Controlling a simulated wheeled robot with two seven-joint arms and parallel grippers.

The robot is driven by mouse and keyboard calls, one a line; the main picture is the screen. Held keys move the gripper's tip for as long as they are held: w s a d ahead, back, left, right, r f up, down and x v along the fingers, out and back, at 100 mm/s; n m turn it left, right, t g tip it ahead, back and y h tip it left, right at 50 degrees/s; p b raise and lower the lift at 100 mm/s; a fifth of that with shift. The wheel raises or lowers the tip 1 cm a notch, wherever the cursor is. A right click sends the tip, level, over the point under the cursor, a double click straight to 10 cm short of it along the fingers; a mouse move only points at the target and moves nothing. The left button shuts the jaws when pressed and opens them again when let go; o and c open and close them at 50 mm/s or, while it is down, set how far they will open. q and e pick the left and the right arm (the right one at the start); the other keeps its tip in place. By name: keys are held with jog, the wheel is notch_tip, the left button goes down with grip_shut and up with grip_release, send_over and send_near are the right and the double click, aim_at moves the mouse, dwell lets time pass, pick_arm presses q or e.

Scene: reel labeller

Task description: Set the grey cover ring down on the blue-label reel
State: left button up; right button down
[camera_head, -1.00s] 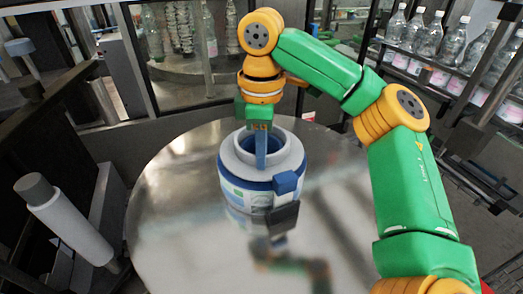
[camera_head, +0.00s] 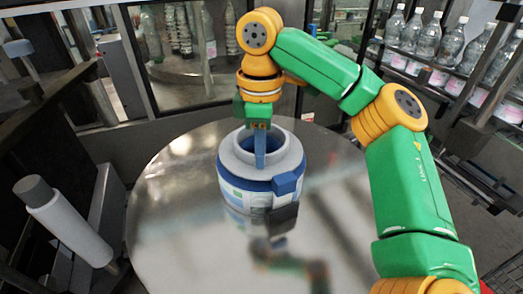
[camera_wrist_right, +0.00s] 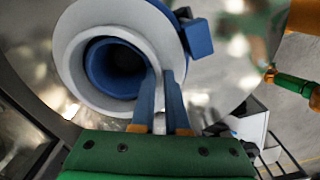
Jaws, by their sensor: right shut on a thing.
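The light grey cover ring (camera_head: 286,157) shows on top of the blue-label reel (camera_head: 236,193), a round white-and-blue body on a shiny round table. The ring looks level and about centred over the reel; I cannot tell whether a small gap remains between them. In the right wrist view the ring (camera_wrist_right: 69,72) is seen from above around a dark blue-walled hole. My right gripper (camera_head: 260,164) points down, shut on the ring's wall. Its two blue fingers (camera_wrist_right: 162,78) also show in the wrist view. My left gripper is not in view.
The round metal table (camera_head: 170,215) is clear around the reel. A blue block (camera_head: 287,183) and a dark plate (camera_head: 282,218) stand at the reel's front right. A white roller (camera_head: 70,228) is at the left. Shelved bottles (camera_head: 430,45) stand at the back right.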

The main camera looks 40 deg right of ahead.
jog(key=shift+a+r, duration=0.1)
jog(key=shift+r, duration=0.1)
jog(key=shift+f, duration=0.35)
jog(key=shift+s+r, duration=0.15)
jog(key=shift+r, duration=0.2)
jog(key=c, duration=0.8)
grip_release()
jog(key=shift+c, duration=0.2)
notch_tip(320, 180, up, 7)
